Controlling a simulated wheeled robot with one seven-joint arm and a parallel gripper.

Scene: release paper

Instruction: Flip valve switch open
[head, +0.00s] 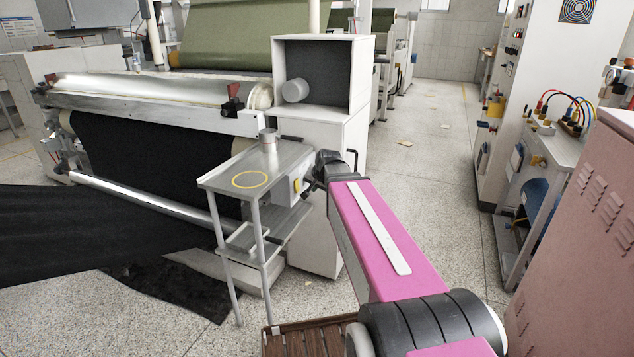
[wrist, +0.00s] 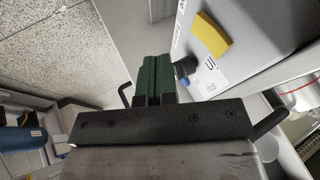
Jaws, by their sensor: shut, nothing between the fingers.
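A small white box (head: 287,190) is mounted at the right side of the metal stand, just under its top. It carries a yellow tab (head: 297,186), probably the valve switch. In the wrist view, the yellow tab (wrist: 210,35) stands on the white box face (wrist: 238,62), with a dark round knob (wrist: 185,68) below it. My gripper (wrist: 154,62) has its green fingers pressed together and empty. The fingers are left of the tab and knob, apart from the tab; contact with the knob cannot be told. In the head view, my dark wrist partly hides the gripper beside the box.
Behind are a white cabinet with an open box (head: 322,41) and a fabric machine (head: 150,105). The floor aisle (head: 430,140) to the right is clear apart from scraps.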

